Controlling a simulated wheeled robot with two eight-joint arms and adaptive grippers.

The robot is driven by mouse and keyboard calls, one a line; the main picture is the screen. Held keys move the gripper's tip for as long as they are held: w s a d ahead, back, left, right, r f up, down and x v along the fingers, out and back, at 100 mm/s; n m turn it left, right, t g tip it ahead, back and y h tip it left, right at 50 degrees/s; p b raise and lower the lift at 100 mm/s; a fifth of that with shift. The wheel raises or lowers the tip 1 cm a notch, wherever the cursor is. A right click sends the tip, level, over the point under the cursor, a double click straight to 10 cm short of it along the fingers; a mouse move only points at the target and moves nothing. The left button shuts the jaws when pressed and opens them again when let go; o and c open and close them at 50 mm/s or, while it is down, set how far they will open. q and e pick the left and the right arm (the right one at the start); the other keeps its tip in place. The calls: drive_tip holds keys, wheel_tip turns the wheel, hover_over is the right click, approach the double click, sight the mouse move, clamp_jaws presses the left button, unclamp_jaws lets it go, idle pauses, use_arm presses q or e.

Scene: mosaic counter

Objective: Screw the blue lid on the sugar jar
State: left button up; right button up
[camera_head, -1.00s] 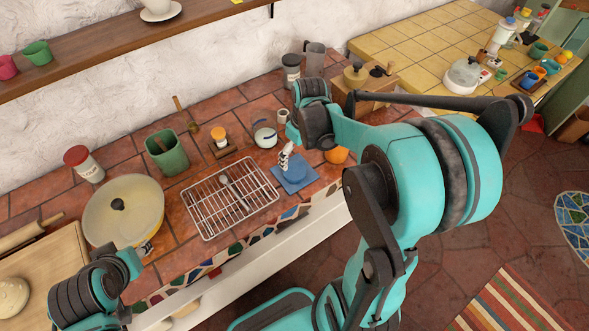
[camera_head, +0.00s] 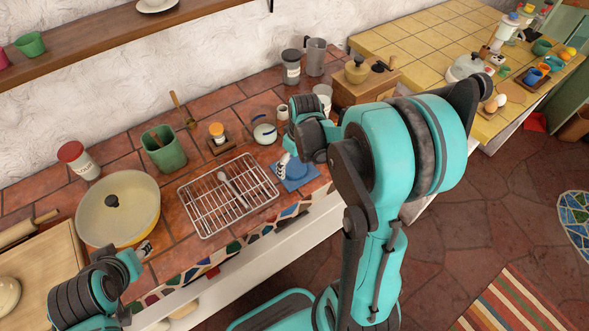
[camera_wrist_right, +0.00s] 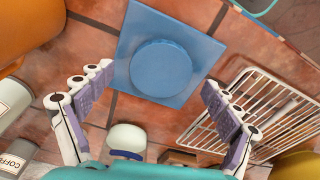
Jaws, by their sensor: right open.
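The blue lid (camera_wrist_right: 162,72) lies flat on a square blue mat (camera_wrist_right: 133,28) in the right wrist view; the mat also shows in the head view (camera_head: 308,177). My right gripper (camera_wrist_right: 157,80) is open and empty, pointing down with its fingers on either side of the lid, apart from it. In the head view, the right gripper (camera_head: 286,164) is above the mat. A pale lidless jar (camera_head: 322,91), probably the sugar jar, stands behind my right arm, partly hidden; its label cannot be read. My left gripper (camera_head: 144,249) is at lower left beside the pan, its opening unclear.
A wire rack (camera_head: 229,196) lies left of the mat. A white-and-blue mug (camera_head: 264,131) stands behind it. The coffee jar (camera_head: 291,68), a grey pitcher (camera_head: 315,57) and a wooden grinder (camera_head: 360,88) stand at the back. A lidded pan (camera_head: 118,208) is at left.

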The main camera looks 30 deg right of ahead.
sight(296, 169)
drive_tip(key=shift+f, duration=0.25)
drive_tip(key=c, duration=0.9)
drive_tip(key=shift+r, duration=0.5)
drive_tip(key=r, duration=0.1)
drive_tip(key=r+p, duration=0.2)
drive_tip(key=r, duration=0.1)
drive_tip(key=shift+s, duration=0.3)
drive_tip(key=s+r+p, duration=0.1)
drive_tip(key=s+r, duration=0.2)
drive_tip(key=s, duration=0.2)
drive_tip(key=s+d+r+p, duration=0.1)
drive_tip(key=s+r+p, duration=0.1)
drive_tip(key=s, duration=0.4)
drive_tip(key=shift+r, duration=0.55)
